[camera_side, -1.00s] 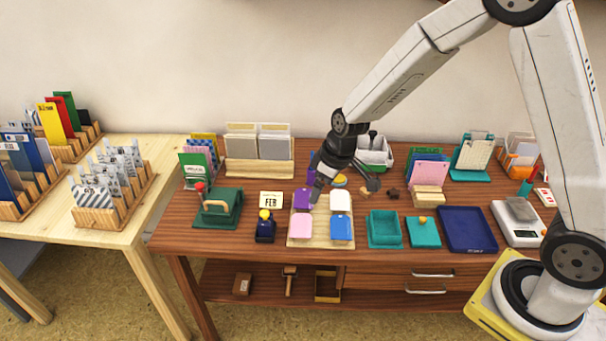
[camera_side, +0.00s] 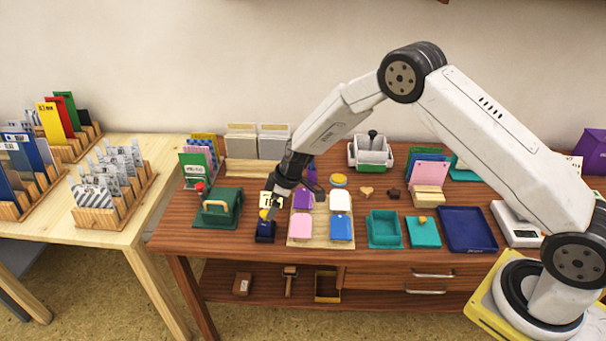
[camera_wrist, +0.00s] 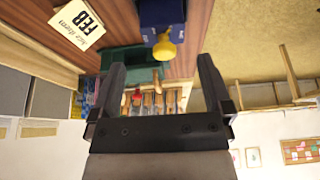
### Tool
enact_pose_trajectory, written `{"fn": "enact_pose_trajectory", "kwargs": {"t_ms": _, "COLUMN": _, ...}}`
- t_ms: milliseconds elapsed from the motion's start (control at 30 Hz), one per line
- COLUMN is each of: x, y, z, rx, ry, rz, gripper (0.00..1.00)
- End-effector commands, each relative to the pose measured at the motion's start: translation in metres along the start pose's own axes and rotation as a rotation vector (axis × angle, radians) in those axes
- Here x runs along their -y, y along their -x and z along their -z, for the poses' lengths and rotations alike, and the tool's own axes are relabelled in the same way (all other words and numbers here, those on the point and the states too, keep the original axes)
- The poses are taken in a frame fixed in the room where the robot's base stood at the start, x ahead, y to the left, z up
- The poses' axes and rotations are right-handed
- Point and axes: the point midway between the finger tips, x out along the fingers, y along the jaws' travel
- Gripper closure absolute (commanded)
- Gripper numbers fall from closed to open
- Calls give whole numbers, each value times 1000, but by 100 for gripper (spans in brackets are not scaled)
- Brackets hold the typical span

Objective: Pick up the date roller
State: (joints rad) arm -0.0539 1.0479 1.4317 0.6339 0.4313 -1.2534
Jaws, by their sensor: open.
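The date roller appears to be the dark blue stamp (camera_side: 265,232) with a yellow knob, standing upright near the table's front edge. In the wrist view, its blue body (camera_wrist: 163,14) is at the top and its yellow knob (camera_wrist: 165,47) points toward the gap between my fingers. My gripper (camera_side: 273,211) is open and empty, just above and slightly right of the roller in the side view. In the wrist view, my gripper (camera_wrist: 158,62) has its two fingers wide apart on either side of the knob. The side view partly hides the knob behind my gripper.
A FEB date card (camera_wrist: 77,25) lies beside the roller. A green press (camera_side: 217,212) with a wooden handle and red-topped stamp (camera_side: 199,187) stand to the left. A wooden tray (camera_side: 320,244) of coloured inkpads is close on the right.

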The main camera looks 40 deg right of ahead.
Motion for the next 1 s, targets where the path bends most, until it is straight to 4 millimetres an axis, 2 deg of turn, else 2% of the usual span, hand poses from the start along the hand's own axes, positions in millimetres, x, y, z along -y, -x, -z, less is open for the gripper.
{"fn": "enact_pose_trajectory", "kwargs": {"t_ms": 167, "x": 0, "y": -4, "z": 0, "rx": 1, "ry": 0, "rz": 0, "gripper": 0}}
{"fn": "enact_pose_trajectory", "kwargs": {"t_ms": 500, "x": 1, "y": -25, "z": 0, "rx": 1, "ry": -1, "rz": 1, "gripper": 0}}
{"fn": "enact_pose_trajectory", "kwargs": {"t_ms": 833, "x": 1, "y": -30, "z": 0, "rx": 1, "ry": -1, "rz": 1, "gripper": 0}}
{"fn": "enact_pose_trajectory", "kwargs": {"t_ms": 1000, "x": 3, "y": -42, "z": -1, "rx": 2, "ry": -1, "rz": 1, "gripper": 0}}
